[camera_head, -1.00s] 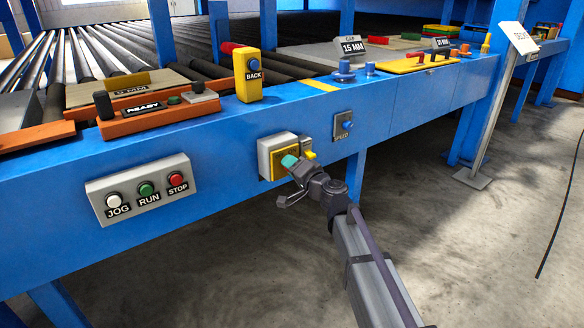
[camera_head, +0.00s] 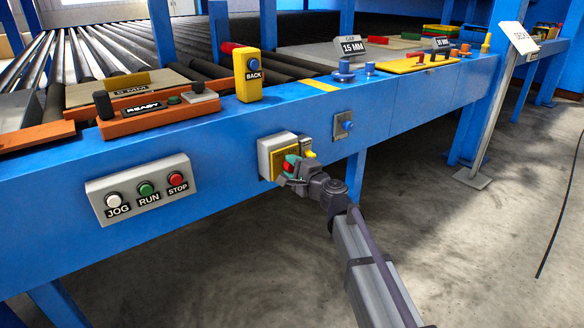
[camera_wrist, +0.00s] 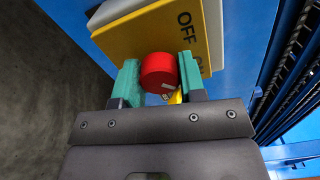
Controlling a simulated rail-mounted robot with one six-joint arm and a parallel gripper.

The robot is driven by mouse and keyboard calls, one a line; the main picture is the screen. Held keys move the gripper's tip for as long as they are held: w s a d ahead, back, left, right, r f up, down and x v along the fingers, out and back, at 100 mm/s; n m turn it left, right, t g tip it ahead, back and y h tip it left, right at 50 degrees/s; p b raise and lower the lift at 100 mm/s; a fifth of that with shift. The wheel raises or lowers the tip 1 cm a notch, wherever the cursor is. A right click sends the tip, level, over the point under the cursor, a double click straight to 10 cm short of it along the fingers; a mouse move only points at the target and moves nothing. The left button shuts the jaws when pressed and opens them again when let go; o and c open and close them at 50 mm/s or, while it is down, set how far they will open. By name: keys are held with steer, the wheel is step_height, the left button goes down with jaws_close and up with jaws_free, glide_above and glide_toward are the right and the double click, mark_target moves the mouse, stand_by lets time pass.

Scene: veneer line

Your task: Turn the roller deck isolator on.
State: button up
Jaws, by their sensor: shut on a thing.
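The roller deck isolator is a grey box (camera_head: 264,152) with a yellow plate, fixed to the front of the blue beam. In the wrist view its yellow plate (camera_wrist: 150,42) bears the word OFF and a partly hidden second word. Its red knob (camera_wrist: 159,72) stands between the teal fingers of my gripper (camera_wrist: 160,80). My gripper is shut on the red knob; it also shows in the head view (camera_head: 289,165), in front of the plate. Part of the knob and of the plate's lettering is hidden by the gripper.
A panel with JOG, RUN and STOP buttons (camera_head: 140,190) is on the beam to the left. A small grey plate with a blue knob (camera_head: 343,126) is just right of the isolator. A yellow BACK box (camera_head: 249,76) stands on the beam above. The floor below is open.

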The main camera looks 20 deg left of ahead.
stand_by(0.4)
steer(key=o, duration=0.9)
steer(key=v, duration=1)
steer(key=shift+s+d, duration=0.25)
steer(key=shift+d, duration=0.05)
